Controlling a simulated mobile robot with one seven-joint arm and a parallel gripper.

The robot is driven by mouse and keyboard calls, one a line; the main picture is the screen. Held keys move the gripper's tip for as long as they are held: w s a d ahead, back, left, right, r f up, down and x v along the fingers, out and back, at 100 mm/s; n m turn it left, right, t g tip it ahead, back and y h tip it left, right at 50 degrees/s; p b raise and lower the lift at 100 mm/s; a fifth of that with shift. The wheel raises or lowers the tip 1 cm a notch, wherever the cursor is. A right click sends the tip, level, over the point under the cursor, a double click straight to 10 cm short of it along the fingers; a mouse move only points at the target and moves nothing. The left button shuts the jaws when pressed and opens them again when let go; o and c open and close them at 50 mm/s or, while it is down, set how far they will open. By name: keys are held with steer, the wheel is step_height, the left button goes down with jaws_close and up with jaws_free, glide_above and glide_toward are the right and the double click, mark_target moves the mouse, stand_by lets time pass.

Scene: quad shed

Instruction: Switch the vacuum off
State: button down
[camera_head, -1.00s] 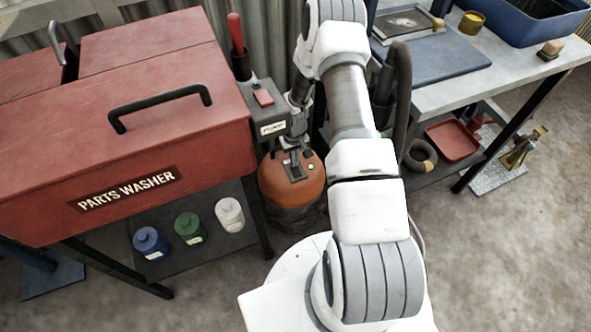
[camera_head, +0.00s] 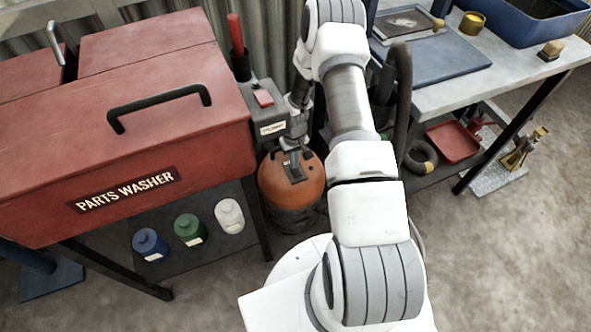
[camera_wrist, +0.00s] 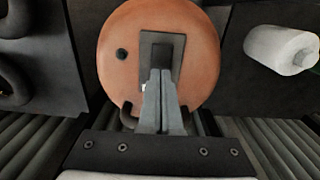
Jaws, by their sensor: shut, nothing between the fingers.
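The vacuum (camera_head: 302,185) is an orange-topped drum with a dark lower body, standing on the floor between the parts washer and the bench. Its lid also shows in the wrist view (camera_wrist: 120,80). A grey plate with a dark switch (camera_wrist: 163,54) sits on the lid. A small round indicator (camera_wrist: 122,54) beside the plate is dark. My gripper (camera_wrist: 161,72) is shut and empty, its fingertips over the near edge of the switch; I cannot tell if they touch. In the head view my gripper (camera_head: 293,155) is at the lid, partly hidden by my wrist.
The red parts washer (camera_head: 150,150) stands to the left, with a grey box with a red button (camera_head: 263,98) at its side. Several bottles sit on its lower shelf. The bench (camera_head: 455,88) is to the right, with a black hose (camera_head: 403,95) hanging close to my arm.

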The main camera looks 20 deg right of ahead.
step_height(320, 180, up, 6)
steer(key=p, duration=0.3)
steer(key=shift+r+p, duration=0.15)
steer(key=shift+p, duration=0.15)
stand_by(0.4)
